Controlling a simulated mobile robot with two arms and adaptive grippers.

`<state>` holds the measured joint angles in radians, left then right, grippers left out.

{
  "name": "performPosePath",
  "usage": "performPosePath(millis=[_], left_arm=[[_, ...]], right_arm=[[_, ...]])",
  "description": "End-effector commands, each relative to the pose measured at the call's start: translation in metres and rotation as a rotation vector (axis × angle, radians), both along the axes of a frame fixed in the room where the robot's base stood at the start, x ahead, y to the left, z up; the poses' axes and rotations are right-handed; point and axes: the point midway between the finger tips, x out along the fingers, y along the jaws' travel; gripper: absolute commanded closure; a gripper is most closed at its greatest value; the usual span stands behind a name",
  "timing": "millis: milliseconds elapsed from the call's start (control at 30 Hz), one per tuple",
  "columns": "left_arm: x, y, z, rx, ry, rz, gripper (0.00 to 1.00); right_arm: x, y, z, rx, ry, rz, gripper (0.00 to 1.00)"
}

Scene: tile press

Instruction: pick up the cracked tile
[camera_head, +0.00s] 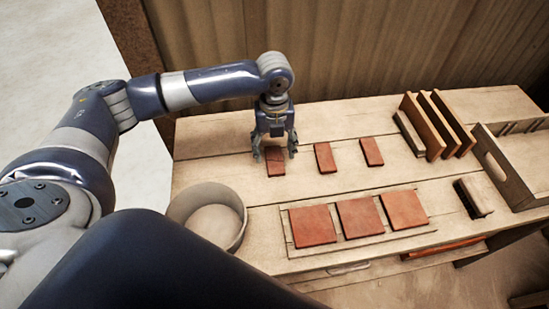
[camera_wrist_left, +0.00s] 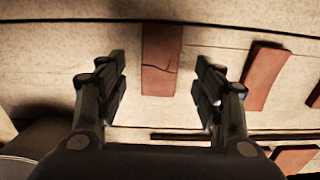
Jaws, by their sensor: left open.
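The cracked tile (camera_wrist_left: 161,60) is a small reddish-brown rectangle with a dark crack line across its middle. It lies on the wooden table, and in the head view the tile (camera_head: 275,162) is the leftmost of three small tiles in the back row. My left gripper (camera_head: 274,152) is open above it, fingers pointing down. In the left wrist view the open fingers of my gripper (camera_wrist_left: 162,80) stand to either side of the tile, apart from it, with nothing between the pads that I can see held. My right gripper is not in view.
Two more small tiles (camera_head: 325,158) (camera_head: 372,151) lie to the right. Three larger square tiles (camera_head: 358,217) rest on a board in front. A round bowl (camera_head: 240,212) stands at front left. A wooden rack (camera_head: 432,122), a brush-like block (camera_head: 473,198) and an open crate (camera_head: 503,178) stand at right.

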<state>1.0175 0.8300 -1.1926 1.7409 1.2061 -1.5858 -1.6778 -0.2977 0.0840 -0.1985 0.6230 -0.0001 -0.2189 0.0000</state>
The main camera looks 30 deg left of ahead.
Motion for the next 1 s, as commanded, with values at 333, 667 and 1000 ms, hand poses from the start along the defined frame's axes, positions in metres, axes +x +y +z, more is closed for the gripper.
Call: performPosePath(millis=[333,667,1000], left_arm=[[0.000,0.000,-0.033,0.001,-0.002,-0.001,0.38],[0.000,0.000,-0.032,0.001,-0.002,0.000,0.79],[0.000,0.000,-0.031,0.000,-0.002,0.000,0.88]], right_arm=[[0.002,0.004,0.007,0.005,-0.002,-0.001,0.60],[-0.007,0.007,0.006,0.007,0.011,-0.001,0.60],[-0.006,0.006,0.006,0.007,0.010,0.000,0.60]])
